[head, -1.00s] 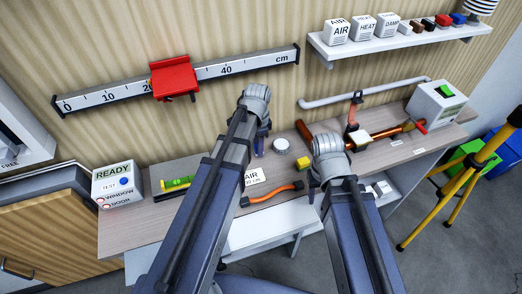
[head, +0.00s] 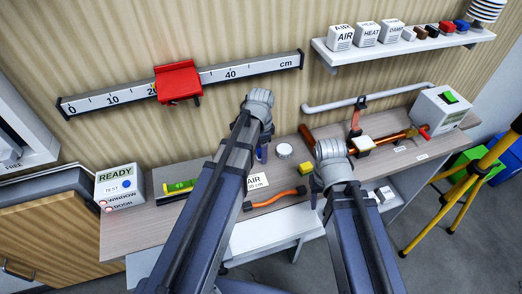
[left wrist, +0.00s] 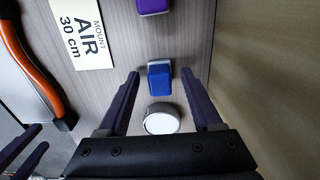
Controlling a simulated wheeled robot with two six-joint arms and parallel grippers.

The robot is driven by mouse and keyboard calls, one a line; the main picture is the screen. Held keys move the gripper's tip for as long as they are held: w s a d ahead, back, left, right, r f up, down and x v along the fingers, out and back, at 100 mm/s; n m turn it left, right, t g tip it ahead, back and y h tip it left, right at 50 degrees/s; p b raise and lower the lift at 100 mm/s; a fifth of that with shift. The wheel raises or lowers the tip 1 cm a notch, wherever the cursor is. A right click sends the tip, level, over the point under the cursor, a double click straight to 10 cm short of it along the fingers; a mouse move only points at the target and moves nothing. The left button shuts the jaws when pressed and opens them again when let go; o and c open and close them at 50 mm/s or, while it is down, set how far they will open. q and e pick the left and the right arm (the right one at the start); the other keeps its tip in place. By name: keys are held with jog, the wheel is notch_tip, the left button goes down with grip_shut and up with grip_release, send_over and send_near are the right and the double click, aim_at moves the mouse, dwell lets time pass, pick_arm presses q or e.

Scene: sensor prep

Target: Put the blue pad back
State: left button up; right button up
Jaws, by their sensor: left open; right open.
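The blue pad (left wrist: 160,78) lies on the grey wood bench top in the left wrist view. My left gripper (left wrist: 160,76) is open, with one finger on each side of the pad; I cannot tell whether they touch it. In the head view, my left gripper (head: 262,152) points down at the bench, its fingers mostly hidden behind my wrist. My right gripper (head: 332,158) is over the bench to the right; its fingers are hidden there, but two dark fingers set apart (left wrist: 22,150) show at the left wrist view's lower left edge.
A round white disc (left wrist: 162,121) sits close beside the pad, and a purple pad (left wrist: 153,6) lies beyond. An AIR 30 cm card (left wrist: 82,32) and an orange curved piece (left wrist: 32,72) lie near. A wall rail with red slider (head: 178,82) and a shelf (head: 395,50) are above.

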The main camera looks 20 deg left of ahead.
pick_arm(q)
notch_tip(320, 180, up, 12)
jog(key=p, duration=1.2)
jog(key=s+d+n+y, duration=0.1)
jog(key=s+d+n, duration=0.6)
jog(key=s+d, duration=0.3)
jog(key=s, duration=0.4)
jog(key=shift+s+d+r, duration=0.15)
jog(key=shift+d, duration=0.15)
